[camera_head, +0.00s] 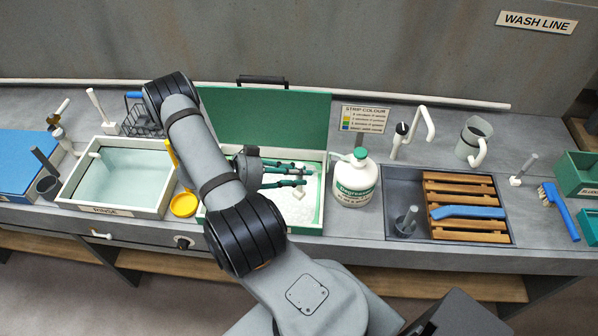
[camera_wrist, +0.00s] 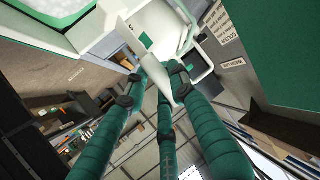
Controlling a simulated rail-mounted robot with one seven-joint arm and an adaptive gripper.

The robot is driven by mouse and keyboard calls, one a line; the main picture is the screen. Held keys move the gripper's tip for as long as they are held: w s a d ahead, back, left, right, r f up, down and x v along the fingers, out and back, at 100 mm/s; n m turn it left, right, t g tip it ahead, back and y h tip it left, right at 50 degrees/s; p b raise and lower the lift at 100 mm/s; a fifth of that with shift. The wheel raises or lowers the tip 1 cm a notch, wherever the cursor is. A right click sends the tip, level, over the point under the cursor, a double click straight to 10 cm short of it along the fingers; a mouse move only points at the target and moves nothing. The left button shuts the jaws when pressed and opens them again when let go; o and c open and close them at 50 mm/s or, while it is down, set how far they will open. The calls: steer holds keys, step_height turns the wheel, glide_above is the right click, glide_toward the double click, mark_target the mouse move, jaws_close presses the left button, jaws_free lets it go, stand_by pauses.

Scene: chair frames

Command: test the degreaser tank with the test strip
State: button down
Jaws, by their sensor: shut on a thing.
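The degreaser tank (camera_head: 321,212) is a pale box with white, foamy-looking contents; its green lid (camera_head: 265,120) stands open behind. The tank's contents also show at top left in the wrist view (camera_wrist: 50,12). My gripper (camera_head: 306,177) reaches over the tank with its green fingers pointing right. A small white piece (camera_head: 298,194) shows just below the fingers. The strip colour chart (camera_head: 364,118) stands behind the Degreaser bottle.
The white Degreaser bottle (camera_head: 355,180) stands close right of the tank, near my fingertips. The rinse tank (camera_head: 78,207) and a yellow ladle (camera_head: 184,205) are to the left. A sink with a wooden rack (camera_head: 465,190) and blue-handled brush (camera_head: 563,210) lie right.

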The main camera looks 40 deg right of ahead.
step_height(320, 180, down, 18)
steer(key=s+b, duration=0.1)
steer(key=b, duration=1.3)
steer(key=shift+s+a+b, duration=0.15)
steer(key=shift+a+b, duration=0.1)
steer(key=shift+b, duration=0.15)
steer(key=shift+a, duration=0.1)
stand_by(0.3)
steer(key=r+p, duration=0.5)
steer(key=w+r+p, duration=0.1)
steer(key=r+p, duration=0.4)
steer(key=r, duration=0.1)
steer(key=r+p, duration=0.5)
steer(key=r, duration=0.1)
steer(key=shift+w+d, duration=0.15)
steer(key=shift+d, duration=0.25)
